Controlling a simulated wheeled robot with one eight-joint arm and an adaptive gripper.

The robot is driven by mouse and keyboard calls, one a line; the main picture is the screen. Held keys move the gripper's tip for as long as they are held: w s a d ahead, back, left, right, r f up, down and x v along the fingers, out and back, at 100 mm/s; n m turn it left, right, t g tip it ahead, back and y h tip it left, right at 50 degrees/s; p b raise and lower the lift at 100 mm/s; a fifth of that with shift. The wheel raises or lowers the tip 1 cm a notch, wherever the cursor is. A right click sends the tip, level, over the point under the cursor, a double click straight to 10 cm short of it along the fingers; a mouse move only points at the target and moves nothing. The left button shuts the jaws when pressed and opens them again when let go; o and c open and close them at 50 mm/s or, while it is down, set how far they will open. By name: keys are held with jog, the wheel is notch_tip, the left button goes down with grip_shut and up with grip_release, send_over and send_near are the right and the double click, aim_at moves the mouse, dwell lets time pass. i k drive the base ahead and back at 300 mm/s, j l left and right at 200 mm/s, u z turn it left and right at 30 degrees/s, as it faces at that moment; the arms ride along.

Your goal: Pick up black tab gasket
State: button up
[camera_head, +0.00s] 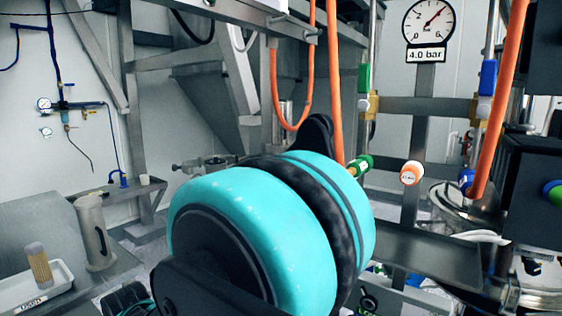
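I cannot make out the black tab gasket in the head view. My own large teal and black arm joint fills the middle foreground and hides much of what lies behind it. A black rounded piece rises just behind the top of the joint; I cannot tell what it belongs to. My gripper's fingers do not show.
At left, a grey table (40,215) bears a metal pitcher (92,232), a white tray (60,279) and a tan-and-clear cylinder (38,264). Orange hoses (335,80) hang behind my arm. A pressure gauge (428,21) labelled 4.0 bar and a metal frame stand at right.

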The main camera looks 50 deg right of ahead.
aim_at(208, 163)
jog(key=z, duration=1.2)
